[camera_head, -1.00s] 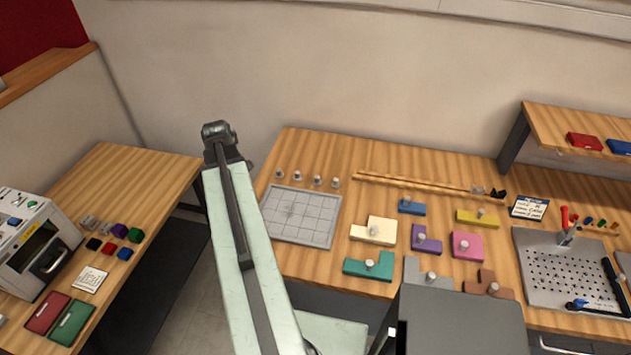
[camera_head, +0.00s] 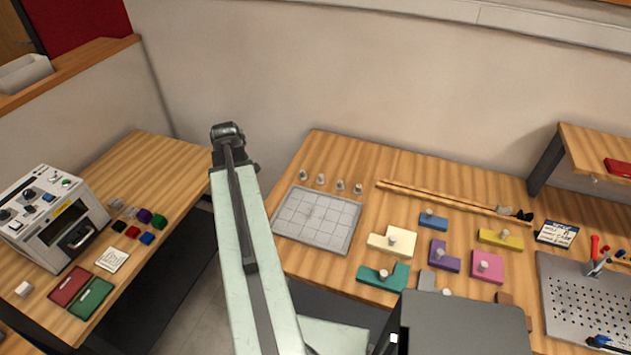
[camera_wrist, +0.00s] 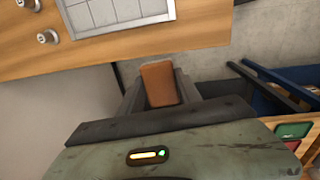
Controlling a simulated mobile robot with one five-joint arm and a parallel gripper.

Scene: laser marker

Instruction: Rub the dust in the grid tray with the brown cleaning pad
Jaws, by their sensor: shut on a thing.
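The brown cleaning pad (camera_wrist: 159,84) is held between the fingers of my gripper (camera_wrist: 156,88) in the wrist view, above the floor gap beside the table edge. The pad and my gripper's fingers cannot be made out in the head view, where my arm stands in front. The grey grid tray (camera_head: 352,246) lies flat on the middle table, and a corner of it shows at the top of the wrist view (camera_wrist: 148,20). A small patch of dust (camera_head: 311,212) shows faintly on the tray's grid. The pad is apart from the tray.
Several small metal knobs (camera_head: 321,179) stand behind the tray. Coloured blocks with pegs, such as the cream one (camera_head: 378,243), lie to its right. A white machine (camera_head: 52,222) and red and green pads (camera_head: 92,297) sit on the left table. A floor gap separates the tables.

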